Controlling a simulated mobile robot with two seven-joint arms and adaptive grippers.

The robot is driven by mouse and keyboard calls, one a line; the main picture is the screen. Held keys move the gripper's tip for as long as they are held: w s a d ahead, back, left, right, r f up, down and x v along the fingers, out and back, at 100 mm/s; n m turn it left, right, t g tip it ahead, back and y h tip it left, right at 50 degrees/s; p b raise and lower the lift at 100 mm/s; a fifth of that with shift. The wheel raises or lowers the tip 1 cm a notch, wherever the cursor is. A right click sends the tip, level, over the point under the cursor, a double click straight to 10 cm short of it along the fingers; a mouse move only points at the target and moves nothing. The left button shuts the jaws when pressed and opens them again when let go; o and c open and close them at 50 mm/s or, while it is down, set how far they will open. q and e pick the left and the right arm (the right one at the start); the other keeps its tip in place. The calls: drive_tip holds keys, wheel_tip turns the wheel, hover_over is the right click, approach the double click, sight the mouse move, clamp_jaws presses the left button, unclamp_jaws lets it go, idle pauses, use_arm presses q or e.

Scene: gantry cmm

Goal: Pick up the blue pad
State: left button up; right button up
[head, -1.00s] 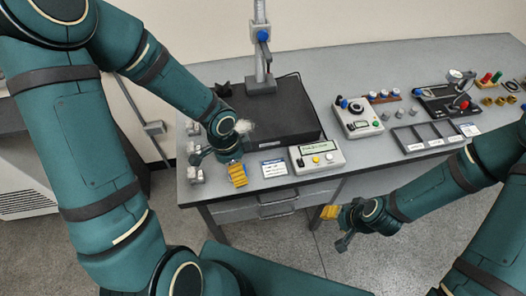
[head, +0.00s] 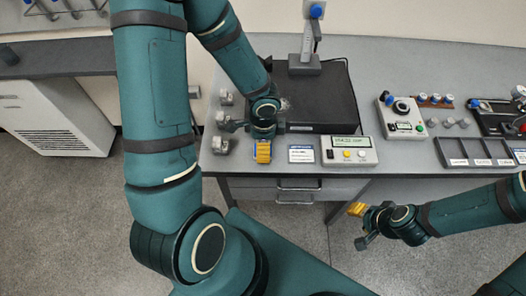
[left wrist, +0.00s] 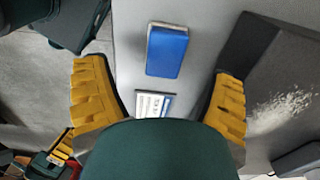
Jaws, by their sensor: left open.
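The blue pad (left wrist: 167,50), a blue block with a pale edge layer, lies on the grey bench top in the left wrist view. My left gripper (left wrist: 158,95) is open, its yellow fingers spread to either side with the pad between and a little above them in the picture. Nothing is held. In the head view my left gripper (head: 263,152) is over the bench's front left part, and I cannot make out the pad there; the arm and gripper seem to cover it. My right gripper (head: 357,210) is in front of the bench, away from the pad; its opening is unclear.
A black slab (head: 328,98) with whitish dust (left wrist: 280,110) stands beside the left gripper. A white label card (head: 301,154) and a display box (head: 349,151) are to its right. Small metal blocks (head: 220,145) line the left edge. A divided tray (head: 475,152) is further right.

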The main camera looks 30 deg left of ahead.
use_arm(q)
drive_tip(key=f, duration=0.2)
drive_tip(key=f+b, duration=0.1)
drive_tip(key=f, duration=0.1)
drive_tip(key=shift+w+a+f, duration=0.2)
drive_tip(key=shift+f, duration=0.2)
drive_tip(key=c, duration=1.3)
